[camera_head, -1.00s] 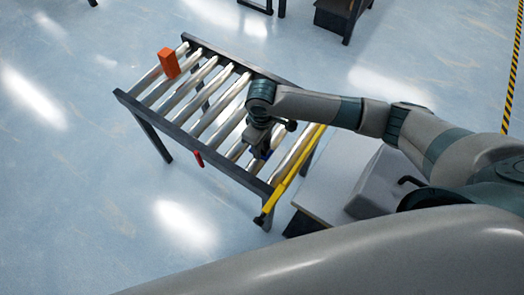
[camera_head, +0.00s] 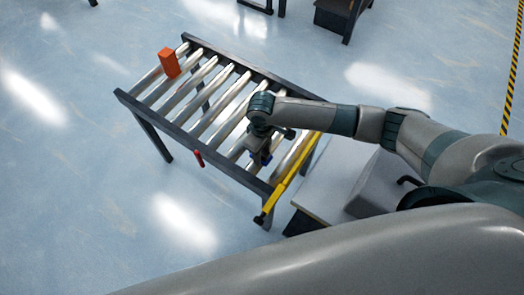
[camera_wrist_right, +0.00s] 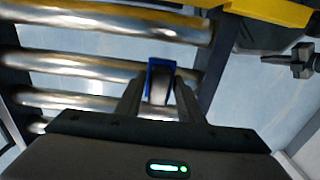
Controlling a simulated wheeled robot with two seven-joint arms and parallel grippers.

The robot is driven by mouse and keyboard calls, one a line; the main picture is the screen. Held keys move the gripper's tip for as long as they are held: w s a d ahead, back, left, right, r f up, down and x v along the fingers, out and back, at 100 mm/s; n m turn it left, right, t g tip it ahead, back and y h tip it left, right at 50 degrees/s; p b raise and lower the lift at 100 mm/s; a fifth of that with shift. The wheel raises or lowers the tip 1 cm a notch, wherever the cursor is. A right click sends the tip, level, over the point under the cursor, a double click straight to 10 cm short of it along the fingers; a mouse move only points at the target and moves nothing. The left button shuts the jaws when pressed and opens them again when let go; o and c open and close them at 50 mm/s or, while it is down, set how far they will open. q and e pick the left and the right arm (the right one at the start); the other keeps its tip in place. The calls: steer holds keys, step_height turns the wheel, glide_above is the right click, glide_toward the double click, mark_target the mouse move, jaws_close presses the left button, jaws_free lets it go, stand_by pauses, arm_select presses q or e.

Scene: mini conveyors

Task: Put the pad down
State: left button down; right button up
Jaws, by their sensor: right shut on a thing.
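The pad (camera_wrist_right: 161,68) is a small blue-edged piece with a dark and grey face, between the fingertips of my right gripper (camera_wrist_right: 160,88) in the right wrist view. My right gripper is shut on it. In the head view the right gripper (camera_head: 260,156) points down over the near right part of the roller conveyor (camera_head: 186,134), and a bit of the pad's blue (camera_head: 267,159) shows beside the fingers. I cannot tell whether the pad touches the rollers. My left gripper is not in view.
An orange block (camera_head: 169,63) stands at the conveyor's far left end. A yellow bar (camera_head: 291,177) runs along its right end, and a red piece (camera_head: 199,159) sits on the near rail. A grey-topped table or cabinet (camera_head: 333,180) stands to the right. The middle rollers are clear.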

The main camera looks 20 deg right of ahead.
steer(key=shift+f, duration=0.15)
steer(key=o, duration=0.9)
steer(key=shift+r, duration=0.75)
step_height(320, 180, up, 9)
steer(key=shift+r, duration=0.15)
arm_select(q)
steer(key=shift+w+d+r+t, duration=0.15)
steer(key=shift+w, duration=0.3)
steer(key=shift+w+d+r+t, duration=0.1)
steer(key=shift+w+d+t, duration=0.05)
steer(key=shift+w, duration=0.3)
arm_select(e)
steer(key=shift+r, duration=0.8)
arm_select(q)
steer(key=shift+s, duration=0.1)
arm_select(e)
steer(key=shift+s, duration=0.1)
